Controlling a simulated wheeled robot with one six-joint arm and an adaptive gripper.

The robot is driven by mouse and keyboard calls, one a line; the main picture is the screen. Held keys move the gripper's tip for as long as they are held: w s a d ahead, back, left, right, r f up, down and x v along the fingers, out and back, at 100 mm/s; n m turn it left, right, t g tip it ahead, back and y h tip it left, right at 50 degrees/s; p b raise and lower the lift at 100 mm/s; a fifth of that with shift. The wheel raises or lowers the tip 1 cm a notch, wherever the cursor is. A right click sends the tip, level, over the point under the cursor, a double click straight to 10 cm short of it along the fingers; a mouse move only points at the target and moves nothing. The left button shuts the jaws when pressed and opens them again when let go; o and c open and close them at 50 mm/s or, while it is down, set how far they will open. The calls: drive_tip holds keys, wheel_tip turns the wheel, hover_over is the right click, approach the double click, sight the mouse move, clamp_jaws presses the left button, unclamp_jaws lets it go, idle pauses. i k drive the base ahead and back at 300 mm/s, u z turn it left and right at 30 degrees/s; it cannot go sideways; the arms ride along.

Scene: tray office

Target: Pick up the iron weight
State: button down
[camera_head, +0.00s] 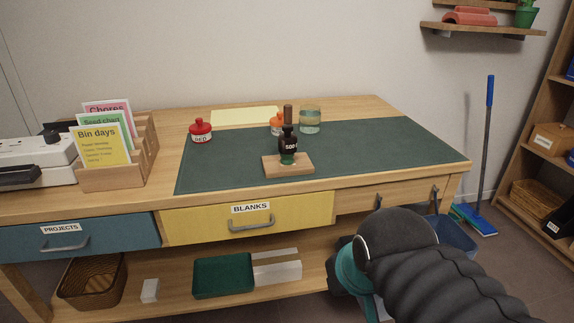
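A dark object with white lettering (288,144), which looks like the iron weight, stands upright on a small wooden block (273,170) on the green desk mat. The lettering is too small to read surely. It has a greenish lower part, and a brown handle-like piece (288,114) shows at its top; I cannot tell whether that belongs to it or stands behind. My arm is at the lower right, in front of the desk and well apart from the object. My gripper's fingers do not show.
A wooden card rack (150,150) stands at left. Yellow drawer (290,216) and blue drawer (95,238) are shut. The mat's right side is clear.

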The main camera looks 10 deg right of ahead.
sight(288, 142)
drive_tip(key=u, duration=2.6)
drive_tip(key=k, duration=0.7)
drive_tip(key=z, duration=1.45)
